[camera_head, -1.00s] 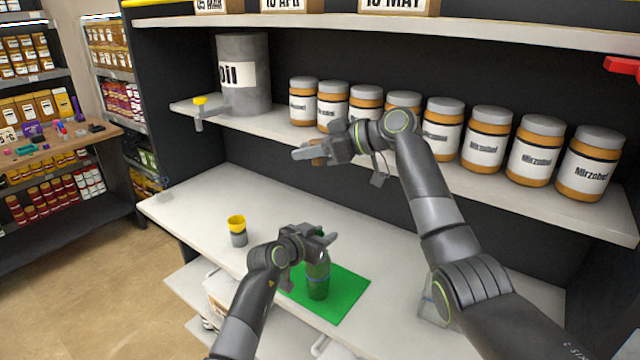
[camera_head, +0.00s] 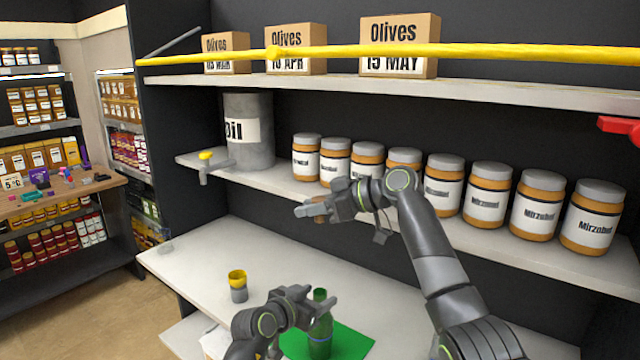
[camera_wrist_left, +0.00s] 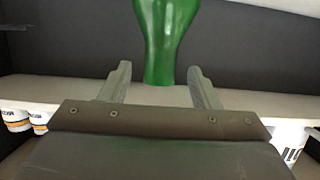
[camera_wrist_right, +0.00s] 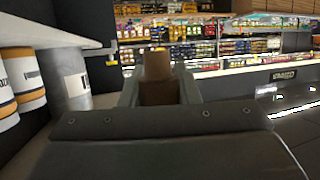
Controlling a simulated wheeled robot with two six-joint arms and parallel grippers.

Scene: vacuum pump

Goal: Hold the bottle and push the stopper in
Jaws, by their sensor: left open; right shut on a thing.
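A green bottle (camera_head: 320,332) stands upright on a green mat (camera_head: 352,343) on the white counter. My left gripper (camera_head: 318,305) is open at the bottle. In the left wrist view the bottle (camera_wrist_left: 165,40) shows ahead, between the two open fingers (camera_wrist_left: 158,85). Contact between fingers and bottle cannot be told. My right gripper (camera_head: 312,209) is raised above the counter, before the jar shelf. It is shut on a brown stopper (camera_head: 320,217), which also shows between its fingers in the right wrist view (camera_wrist_right: 158,80). The stopper is apart from the bottle.
A grey and yellow cup-like object (camera_head: 238,288) stands on the counter, left of the mat. Several Mirzobel jars (camera_head: 487,193) and a grey oil drum (camera_head: 262,143) fill the shelf behind. A yellow-topped tap-like piece (camera_head: 205,165) sits at the shelf's left end.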

